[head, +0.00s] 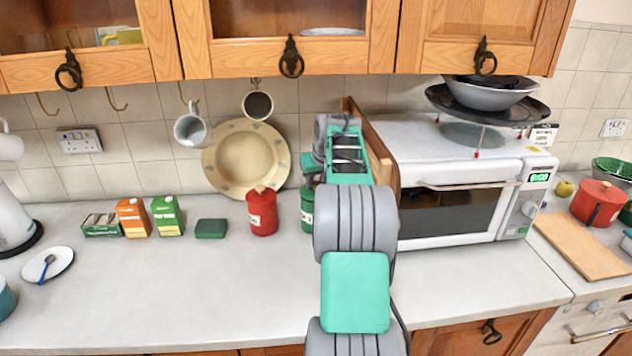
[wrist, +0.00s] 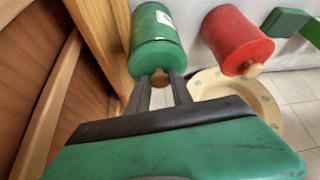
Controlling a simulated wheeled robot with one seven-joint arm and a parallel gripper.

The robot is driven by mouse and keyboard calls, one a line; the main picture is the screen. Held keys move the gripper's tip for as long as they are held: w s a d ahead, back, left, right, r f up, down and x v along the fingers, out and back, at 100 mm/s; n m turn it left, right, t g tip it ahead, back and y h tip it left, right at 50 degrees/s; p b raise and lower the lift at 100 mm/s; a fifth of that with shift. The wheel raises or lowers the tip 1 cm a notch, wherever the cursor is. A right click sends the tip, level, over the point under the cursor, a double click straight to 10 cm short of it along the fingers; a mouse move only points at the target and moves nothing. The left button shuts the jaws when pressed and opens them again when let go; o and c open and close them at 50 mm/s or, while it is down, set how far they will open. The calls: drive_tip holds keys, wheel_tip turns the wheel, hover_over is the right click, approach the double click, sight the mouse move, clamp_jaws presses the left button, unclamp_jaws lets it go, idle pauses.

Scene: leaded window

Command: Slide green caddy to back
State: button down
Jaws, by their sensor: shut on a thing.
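The green caddy (head: 307,210) stands on the worktop just right of the red caddy, partly hidden behind my arm in the head view. In the wrist view the green caddy (wrist: 157,38) shows as a green cylinder with a pale label and a wooden knob on its lid. My gripper (wrist: 162,80) has its two dark fingers on either side of that knob and is shut on it. The fingertips are partly hidden by the lid in that view.
The red caddy (head: 262,212) stands close on the left, with a cream plate (head: 246,160) leaning on the tiles behind. Wooden boards (head: 377,150) and the white microwave (head: 460,190) are close on the right. A dark green block (head: 211,229) lies farther left.

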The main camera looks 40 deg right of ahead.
drive_tip(key=c, duration=1)
unclamp_jaws()
drive_tip(key=shift+c, duration=0.2)
drive_tip(key=o, duration=0.5)
drive_tip(key=shift+c, duration=0.2)
drive_tip(key=shift+r+p, duration=2.95)
drive_tip(key=shift+r, duration=0.55)
drive_tip(key=shift+c, duration=0.4)
